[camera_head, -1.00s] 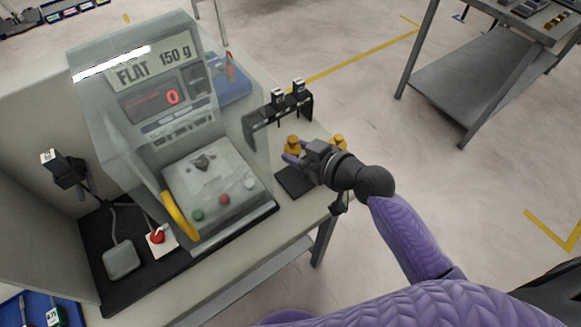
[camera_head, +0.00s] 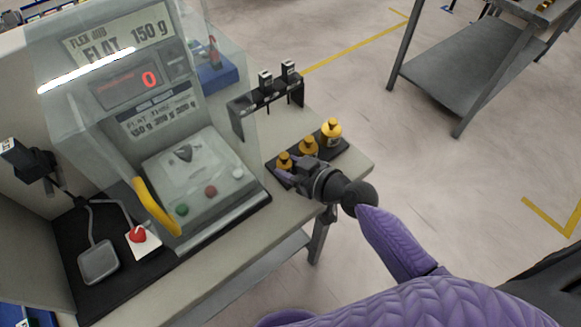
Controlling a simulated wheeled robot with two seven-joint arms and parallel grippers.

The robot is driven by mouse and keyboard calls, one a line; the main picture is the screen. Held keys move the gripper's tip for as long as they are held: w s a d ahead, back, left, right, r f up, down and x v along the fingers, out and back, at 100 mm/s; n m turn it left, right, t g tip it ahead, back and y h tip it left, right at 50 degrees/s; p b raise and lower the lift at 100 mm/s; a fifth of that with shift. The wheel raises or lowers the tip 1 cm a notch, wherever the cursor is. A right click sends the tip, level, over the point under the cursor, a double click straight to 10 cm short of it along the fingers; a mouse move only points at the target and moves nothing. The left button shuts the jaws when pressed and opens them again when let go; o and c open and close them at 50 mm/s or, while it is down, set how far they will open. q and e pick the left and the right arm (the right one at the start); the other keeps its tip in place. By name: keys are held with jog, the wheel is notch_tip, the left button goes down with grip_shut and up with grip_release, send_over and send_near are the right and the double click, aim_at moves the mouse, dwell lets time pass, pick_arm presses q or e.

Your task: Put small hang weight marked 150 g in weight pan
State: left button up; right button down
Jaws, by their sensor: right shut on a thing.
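Three yellow weights stand in a row on a black tray (camera_head: 345,150): a small one (camera_head: 284,160) at the left, a middle one (camera_head: 308,147), and a larger one (camera_head: 331,132) at the right. Their markings are too small to read. My right gripper (camera_head: 289,174) is shut on the small left weight, which still appears to be at the tray; the fingers hide its lower part. A clear-walled machine (camera_head: 140,130) reads "FLAT 150 g" and a red 0. I cannot tell which part is the weight pan. My left gripper is not in view.
A yellow handle (camera_head: 155,207) is on the machine's front. A black rack (camera_head: 268,103) stands behind the tray. A grey square pad (camera_head: 98,263) and a red button (camera_head: 138,234) lie at the left. A grey bench (camera_head: 470,75) is at the far right.

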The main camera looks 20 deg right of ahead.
jog(key=shift+f+b, duration=0.3)
jog(key=shift+c, duration=1.1)
grip_release()
jog(key=shift+r, duration=0.1)
